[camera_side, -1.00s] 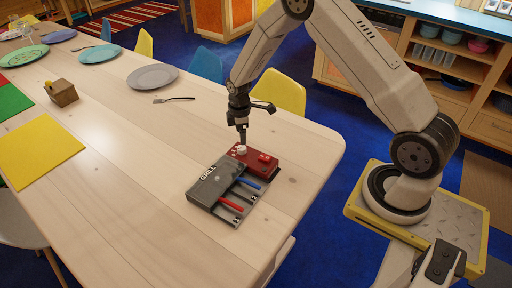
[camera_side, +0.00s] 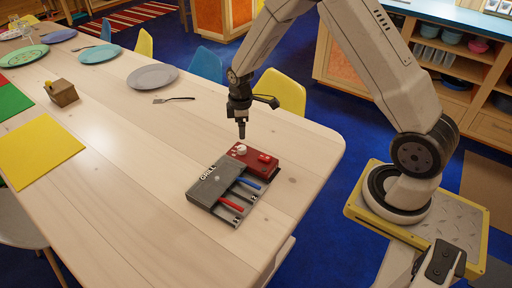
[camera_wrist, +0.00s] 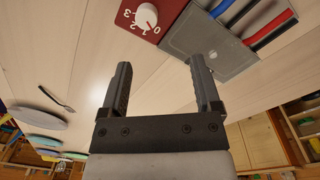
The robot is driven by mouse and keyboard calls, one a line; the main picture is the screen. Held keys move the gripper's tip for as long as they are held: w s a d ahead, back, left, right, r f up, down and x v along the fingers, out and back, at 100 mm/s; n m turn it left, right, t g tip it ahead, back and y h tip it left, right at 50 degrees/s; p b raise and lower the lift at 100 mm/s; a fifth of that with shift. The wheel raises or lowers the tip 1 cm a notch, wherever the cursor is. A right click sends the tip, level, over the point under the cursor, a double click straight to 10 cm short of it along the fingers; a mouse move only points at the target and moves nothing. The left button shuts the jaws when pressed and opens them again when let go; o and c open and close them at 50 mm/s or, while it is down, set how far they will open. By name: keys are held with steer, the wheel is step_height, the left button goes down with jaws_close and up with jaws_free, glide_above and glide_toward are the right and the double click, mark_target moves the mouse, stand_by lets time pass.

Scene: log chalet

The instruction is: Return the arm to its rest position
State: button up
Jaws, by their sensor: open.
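My gripper (camera_side: 242,132) is open and empty, pointing down just above the red control box (camera_side: 262,160). In the wrist view its two fingers (camera_wrist: 160,75) stand apart with bare table between them. The box carries a white knob (camera_side: 241,150) and a red switch (camera_side: 264,157). The knob also shows in the wrist view (camera_wrist: 146,16), beside printed numbers, clear of the fingers. Next to the box lies a grey panel (camera_side: 207,186) marked GRILL, with a blue lever (camera_side: 249,184) and a red lever (camera_side: 230,204) in slots.
The wooden table (camera_side: 140,200) is mostly bare around the box. A grey plate (camera_side: 152,77) and a fork (camera_side: 174,99) lie further back. A yellow mat (camera_side: 38,152) and a small wooden holder (camera_side: 62,93) are at left. A yellow chair (camera_side: 281,92) stands at the table's edge.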

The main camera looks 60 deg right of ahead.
steer(key=s+a+r+m+t, duration=0.1)
steer(key=s+a+r+m, duration=0.3)
steer(key=s, duration=0.4)
steer(key=s+a+r+m+t, duration=0.1)
steer(key=s+a+r+m, duration=0.3)
steer(key=s, duration=0.5)
steer(key=v, duration=0.2)
steer(key=shift+a+r, duration=0.2)
steer(key=shift+r, duration=0.15)
